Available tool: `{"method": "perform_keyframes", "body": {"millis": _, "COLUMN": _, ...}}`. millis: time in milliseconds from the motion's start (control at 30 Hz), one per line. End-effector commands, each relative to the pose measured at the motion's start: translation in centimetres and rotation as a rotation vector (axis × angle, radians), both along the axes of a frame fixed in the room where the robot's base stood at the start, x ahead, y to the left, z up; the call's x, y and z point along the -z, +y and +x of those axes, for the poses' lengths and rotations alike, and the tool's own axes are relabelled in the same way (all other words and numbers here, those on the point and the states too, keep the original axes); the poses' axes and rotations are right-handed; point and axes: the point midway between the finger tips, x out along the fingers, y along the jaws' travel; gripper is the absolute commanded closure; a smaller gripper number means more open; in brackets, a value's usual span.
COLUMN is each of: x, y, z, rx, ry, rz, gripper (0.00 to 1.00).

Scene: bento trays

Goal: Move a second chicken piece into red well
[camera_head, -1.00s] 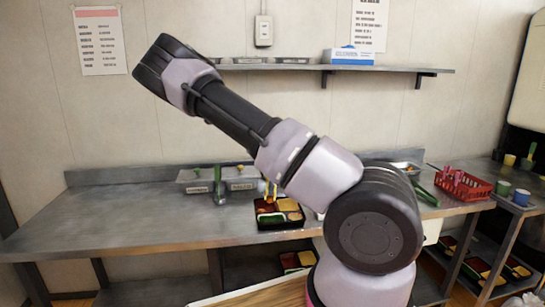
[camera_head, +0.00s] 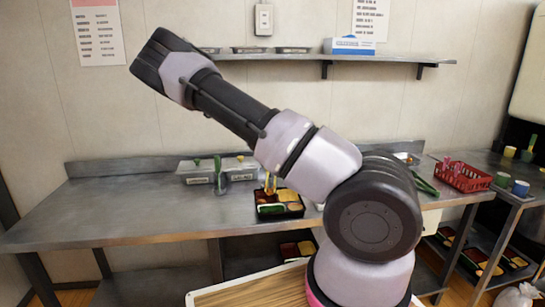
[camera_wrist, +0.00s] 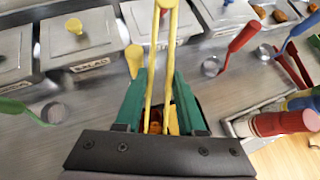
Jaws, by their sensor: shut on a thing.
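My gripper (camera_wrist: 160,98) has green fingers shut on a pair of yellow tongs (camera_wrist: 166,30) in the wrist view. A small orange-brown thing (camera_wrist: 155,124) shows low between the tong arms. It may be a chicken piece, but I cannot tell for sure. The tray has red, green and yellow wells. Brown pieces (camera_wrist: 281,15) lie in a metal pan in the wrist view.
Lidded metal containers (camera_wrist: 78,45) line the counter's back. A red-handled tool (camera_wrist: 244,36) and a green-handled tool (camera_wrist: 22,111) lie around. A red basket (camera_head: 462,178) stands at the right beside cups (camera_head: 520,187). The counter's left part (camera_head: 100,215) is clear.

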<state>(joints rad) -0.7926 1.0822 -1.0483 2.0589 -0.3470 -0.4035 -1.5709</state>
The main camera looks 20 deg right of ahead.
Motion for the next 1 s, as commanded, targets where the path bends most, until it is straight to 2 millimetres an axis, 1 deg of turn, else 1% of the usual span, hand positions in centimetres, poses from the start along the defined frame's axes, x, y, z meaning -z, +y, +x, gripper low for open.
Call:
{"method": "perform_keyframes", "body": {"millis": 733, "x": 2.3, "y": 0.0, "z": 0.0, "rx": -0.001, "ry": 0.000, "rz": -0.001, "gripper": 1.00}}
{"method": "perform_keyframes", "body": {"millis": 1000, "x": 2.6, "y": 0.0, "z": 0.0, "rx": 0.000, "ry": 0.000, "rz": 0.000, "gripper": 1.00}}
